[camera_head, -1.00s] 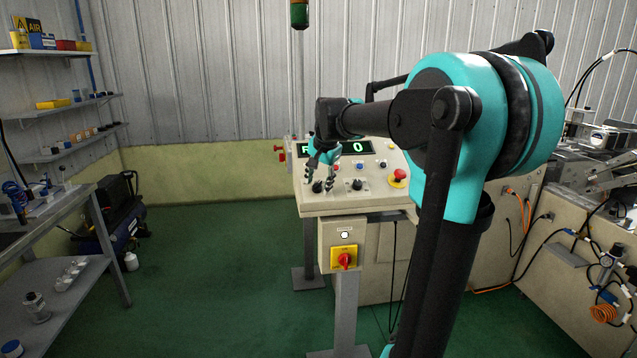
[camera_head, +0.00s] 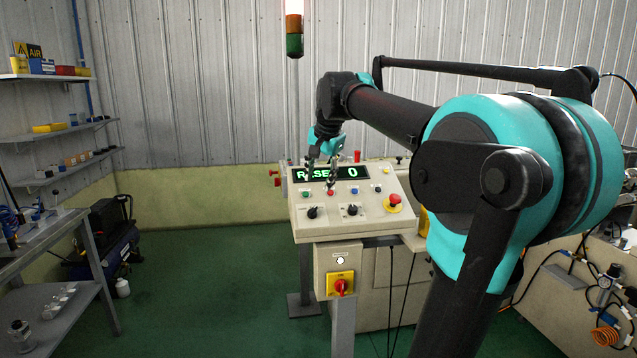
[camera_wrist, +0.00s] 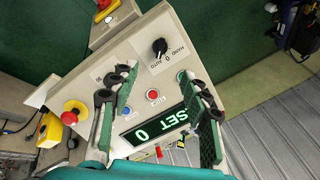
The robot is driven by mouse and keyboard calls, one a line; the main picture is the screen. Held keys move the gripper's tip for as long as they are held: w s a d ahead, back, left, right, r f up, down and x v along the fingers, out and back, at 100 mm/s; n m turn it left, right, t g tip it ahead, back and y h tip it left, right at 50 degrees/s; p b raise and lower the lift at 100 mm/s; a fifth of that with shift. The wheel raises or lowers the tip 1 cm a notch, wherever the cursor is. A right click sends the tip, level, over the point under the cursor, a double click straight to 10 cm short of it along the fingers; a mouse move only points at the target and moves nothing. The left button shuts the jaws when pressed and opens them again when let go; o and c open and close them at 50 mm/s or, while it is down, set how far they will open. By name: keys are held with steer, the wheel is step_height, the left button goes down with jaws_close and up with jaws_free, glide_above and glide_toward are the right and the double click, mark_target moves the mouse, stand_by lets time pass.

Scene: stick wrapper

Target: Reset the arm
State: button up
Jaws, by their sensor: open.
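My arm reaches from the right over a beige control panel (camera_head: 380,222). My gripper (camera_head: 321,176) is open and empty, its two fingers pointing down in front of the panel's display (camera_head: 351,172). The green letters on the display are partly covered by the fingers, with a 0 at the right. In the wrist view my gripper (camera_wrist: 157,72) spans above the panel face, with the fingers apart and nothing between them. A black selector knob (camera_wrist: 159,46) and a red button (camera_wrist: 153,95) show between and beyond them. I cannot tell whether a fingertip touches the panel.
A red mushroom button (camera_head: 394,200) is at the panel's right. A yellow box with a red rotary switch (camera_head: 341,287) hangs below. A stack light (camera_head: 294,28) hangs above. Shelves (camera_head: 60,135) and a workbench stand left.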

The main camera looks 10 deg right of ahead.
steer(key=s+d+f+n, duration=0.1)
steer(key=s+f+n, duration=0.2)
steer(key=s+f, duration=0.5)
steer(key=s+d+f+n, duration=0.1)
steer(key=s+f+n, duration=0.2)
steer(key=s+f, duration=0.5)
steer(key=s+d+f+n, duration=0.1)
steer(key=s+f, duration=0.7)
steer(key=f, duration=1.3)
steer(key=shift+s+d+n+g+h, duration=0.15)
steer(key=shift+s+n+g+h, duration=0.2)
steer(key=shift+n, duration=0.55)
steer(key=shift+r, duration=0.1)
